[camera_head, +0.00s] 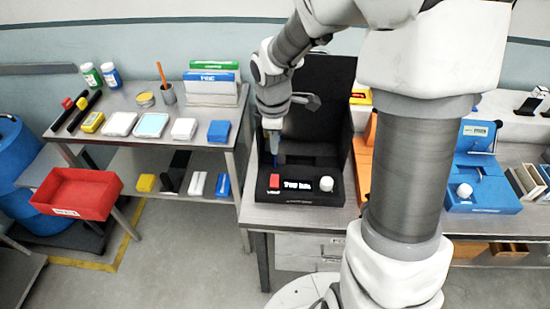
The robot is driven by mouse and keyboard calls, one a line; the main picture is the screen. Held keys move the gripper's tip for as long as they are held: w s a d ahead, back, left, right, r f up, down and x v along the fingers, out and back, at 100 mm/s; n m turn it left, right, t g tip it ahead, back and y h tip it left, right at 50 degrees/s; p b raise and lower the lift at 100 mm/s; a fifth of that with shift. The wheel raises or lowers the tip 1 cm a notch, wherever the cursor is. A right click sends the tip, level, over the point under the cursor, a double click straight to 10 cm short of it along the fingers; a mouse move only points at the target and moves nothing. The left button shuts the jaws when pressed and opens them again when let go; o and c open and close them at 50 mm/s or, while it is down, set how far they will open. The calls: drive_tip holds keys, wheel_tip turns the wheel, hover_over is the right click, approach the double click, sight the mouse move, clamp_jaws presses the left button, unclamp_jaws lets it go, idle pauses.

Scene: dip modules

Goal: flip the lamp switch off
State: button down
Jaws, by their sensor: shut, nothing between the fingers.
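A black module (310,196) with a raised back panel stands on the bench in front of me. Its front ledge carries a red switch-like block (274,180), a small lit display with white lettering (297,185) and a white round knob (326,184). The red block may be the lamp switch; its on or off position is too small to tell. My gripper (276,162) points down over the left part of the black module, shut and empty. Its narrow tip is just behind and above the red block; whether they touch cannot be told.
A blue module (482,180) with a white knob stands to the right, partly beyond my arm. An orange item (363,150) is close beside the black module. A steel table (150,105) with bottles, boxes and folders stands left. A red bin (77,192) is at far left.

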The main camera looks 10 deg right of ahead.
sight(276, 178)
drive_tip(key=shift+w+d+r+p, duration=0.15)
drive_tip(key=shift+w+d+p, duration=0.05)
drive_tip(key=shift+p, duration=0.35)
drive_tip(key=f, duration=0.4)
drive_tip(key=w+f, duration=0.1)
drive_tip(key=f, duration=0.8)
drive_tip(key=shift+w+d+f, duration=0.25)
drive_tip(key=shift+w, duration=0.05)
drive_tip(key=shift+f, duration=0.25)
drive_tip(key=shift+f, duration=0.1)
drive_tip(key=shift+w+f+b, duration=0.15)
drive_tip(key=shift+f+b, duration=0.2)
drive_tip(key=shift+b, duration=0.25)
drive_tip(key=shift+r, duration=0.3)
drive_tip(key=shift+f, duration=0.1)
drive_tip(key=shift+s, duration=0.2)
